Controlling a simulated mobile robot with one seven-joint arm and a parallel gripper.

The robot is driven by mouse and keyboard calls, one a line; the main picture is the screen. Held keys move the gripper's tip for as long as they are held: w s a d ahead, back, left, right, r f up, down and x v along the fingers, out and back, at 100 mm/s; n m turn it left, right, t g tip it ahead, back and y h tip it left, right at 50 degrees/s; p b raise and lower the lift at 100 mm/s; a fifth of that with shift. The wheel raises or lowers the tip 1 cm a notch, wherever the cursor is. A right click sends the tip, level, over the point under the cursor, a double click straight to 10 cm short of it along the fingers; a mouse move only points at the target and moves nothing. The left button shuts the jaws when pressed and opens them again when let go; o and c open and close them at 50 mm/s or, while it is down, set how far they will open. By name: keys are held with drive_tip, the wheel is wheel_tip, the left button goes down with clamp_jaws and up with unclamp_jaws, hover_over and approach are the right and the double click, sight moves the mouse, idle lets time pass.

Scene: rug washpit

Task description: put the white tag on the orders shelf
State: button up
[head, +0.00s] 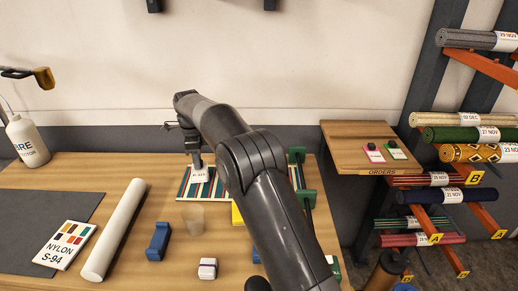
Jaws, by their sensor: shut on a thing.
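The white tag (199,176) with dark print is at my gripper (196,163), just over or on a striped rug sample (183,188). My gripper is shut on it, pointing down; I cannot tell whether the tag touches the sample. The orders shelf (345,148) is a wooden board at the right, with ORDERS on its front edge. A pink-edged tag (374,153) and a green-edged tag (396,150), each with a dark part, lie on its right half. The left half of the shelf is bare.
On the bench (135,170) are a white roll (113,230), a NYLON card (66,246), a blue block (158,240), a white block (208,268) and a bottle (28,141). Green upright pieces (306,198) stand beside my arm. A rack of rolled rugs (468,134) stands right of the shelf.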

drive_tip(key=w+d+r, duration=0.2)
drive_tip(key=d, duration=0.8)
drive_tip(key=w+d+r+m, duration=0.1)
drive_tip(key=w+d+r, duration=0.15)
drive_tip(key=d, duration=0.65)
drive_tip(key=w+d+r, duration=0.2)
drive_tip(key=w+d, duration=0.1)
drive_tip(key=d, duration=0.7)
drive_tip(key=s+d+r, duration=0.2)
drive_tip(key=d, duration=0.9)
drive_tip(key=s+d+r, duration=0.2)
drive_tip(key=s+d, duration=0.1)
drive_tip(key=d, duration=0.7)
drive_tip(key=s+d+r, duration=0.2)
drive_tip(key=d+r, duration=0.1)
drive_tip(key=d, duration=0.8)
hover_over(346, 149)
drive_tip(key=shift+m, duration=0.4)
wheel_tip(346, 149, down, 7)
drive_tip(key=shift+s+f, duration=0.1)
drive_tip(key=shift+s, duration=0.05)
drive_tip(key=shift+f, duration=2)
drive_tip(key=shift+f, duration=0.2)
drive_tip(key=o, duration=0.9)
drive_tip(key=shift+o, duration=0.2)
